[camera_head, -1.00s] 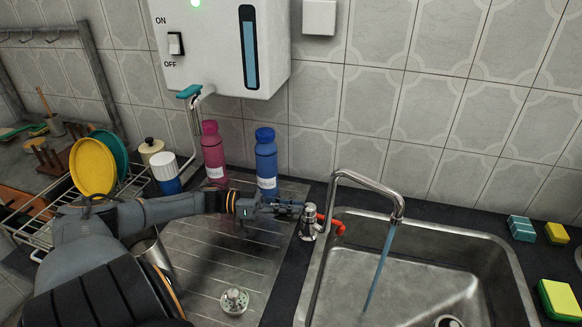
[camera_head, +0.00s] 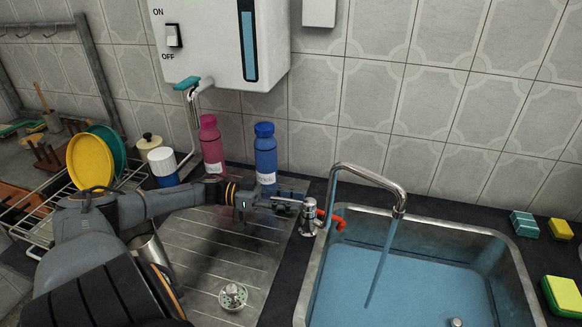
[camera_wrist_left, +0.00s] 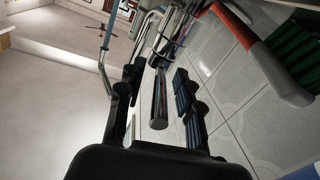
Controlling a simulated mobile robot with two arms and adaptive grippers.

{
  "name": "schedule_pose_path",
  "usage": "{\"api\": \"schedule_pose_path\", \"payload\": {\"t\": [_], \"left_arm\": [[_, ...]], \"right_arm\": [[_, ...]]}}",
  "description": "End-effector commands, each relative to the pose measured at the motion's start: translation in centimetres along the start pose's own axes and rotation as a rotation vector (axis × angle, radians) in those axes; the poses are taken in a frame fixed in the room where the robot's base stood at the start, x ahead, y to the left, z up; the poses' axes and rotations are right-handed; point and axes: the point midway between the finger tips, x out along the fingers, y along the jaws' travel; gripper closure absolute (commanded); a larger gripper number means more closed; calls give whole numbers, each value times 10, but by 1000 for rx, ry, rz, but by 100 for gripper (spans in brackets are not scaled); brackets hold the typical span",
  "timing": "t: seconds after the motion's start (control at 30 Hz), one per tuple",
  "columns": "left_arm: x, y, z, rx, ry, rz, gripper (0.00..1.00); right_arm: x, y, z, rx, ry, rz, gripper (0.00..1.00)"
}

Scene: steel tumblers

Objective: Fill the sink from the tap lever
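The curved steel tap (camera_head: 366,176) stands at the sink's back left corner. Blue water (camera_head: 378,262) runs from its spout. The steel sink (camera_head: 522,285) holds a wide sheet of blue water (camera_head: 415,290). My left gripper (camera_head: 290,206) is at the tap's base, over the drainboard side. In the left wrist view, the metal tap lever (camera_wrist_left: 159,100) lies between the two dark fingers (camera_wrist_left: 155,103), with gaps visible beside it. The fingers look open around it. Their contact with the lever is too small to tell in the head view. My right gripper is not in view.
A blue bottle (camera_head: 265,155) and a pink bottle (camera_head: 212,146) stand close behind my left arm. A dish rack (camera_head: 40,240) is at the left. A plug-like strainer (camera_head: 232,296) lies on the drainboard (camera_head: 195,260). Sponges (camera_head: 562,297) lie right of the sink.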

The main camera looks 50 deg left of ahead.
Motion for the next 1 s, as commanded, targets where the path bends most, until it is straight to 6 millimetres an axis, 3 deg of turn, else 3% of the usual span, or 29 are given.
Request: {"api": "schedule_pose_path", "payload": {"t": [0.27,0.7,1.0], "left_arm": [[-12,0,1,-1,-2,-1,65],[-98,-1,0,0,-1,-3,65],[-120,0,0,0,1,0,65]], "right_arm": [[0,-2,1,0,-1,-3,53],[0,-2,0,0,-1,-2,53],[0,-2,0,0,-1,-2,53]]}}
